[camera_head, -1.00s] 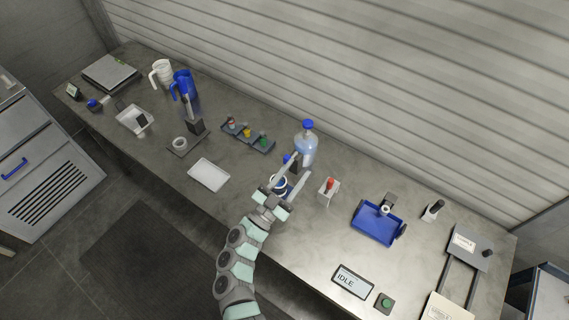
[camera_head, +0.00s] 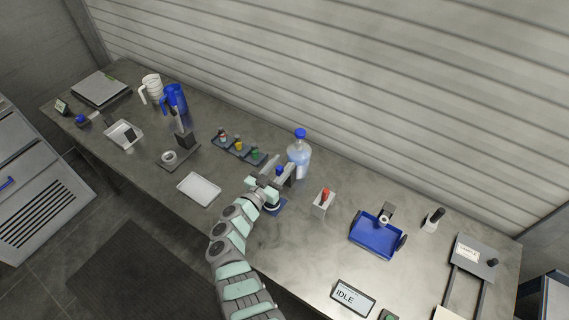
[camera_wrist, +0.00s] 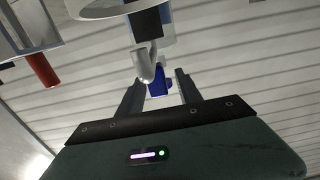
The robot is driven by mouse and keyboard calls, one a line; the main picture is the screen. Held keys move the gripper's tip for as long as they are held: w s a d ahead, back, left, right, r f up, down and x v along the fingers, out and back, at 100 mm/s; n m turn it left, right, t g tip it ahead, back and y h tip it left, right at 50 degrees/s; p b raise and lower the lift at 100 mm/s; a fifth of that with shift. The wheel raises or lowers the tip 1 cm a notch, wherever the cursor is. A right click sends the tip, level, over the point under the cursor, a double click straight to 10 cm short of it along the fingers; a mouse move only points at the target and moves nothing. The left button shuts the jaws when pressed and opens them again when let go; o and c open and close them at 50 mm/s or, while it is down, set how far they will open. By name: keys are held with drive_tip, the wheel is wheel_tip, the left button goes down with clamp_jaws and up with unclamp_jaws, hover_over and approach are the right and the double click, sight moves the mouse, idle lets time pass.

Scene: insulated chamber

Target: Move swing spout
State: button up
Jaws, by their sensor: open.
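A pale curved spout (camera_wrist: 147,65) hangs from a dark block in the wrist view, just beyond my fingertips. A small blue part (camera_wrist: 158,82) sits beside it, between the lines of my two fingers. My gripper (camera_wrist: 160,88) is open, its fingers apart on either side of the blue part; I cannot tell whether either finger touches it. In the head view my gripper (camera_head: 276,174) is at the dispenser, next to a small blue knob (camera_head: 280,170). The spout itself is hidden there by my wrist. The dispenser's blue base (camera_head: 279,208) shows partly below my wrist.
A clear bottle with a blue cap (camera_head: 299,155) stands just behind my gripper. A white holder with a red-topped item (camera_head: 323,201) is to the right, and a blue tray (camera_head: 376,238) farther right. A white tray (camera_head: 199,189) lies left. Bare table lies in front.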

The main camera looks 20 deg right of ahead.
drive_tip(key=shift+x, duration=0.9)
drive_tip(key=shift+c, duration=0.4)
clamp_jaws()
idle(0.5)
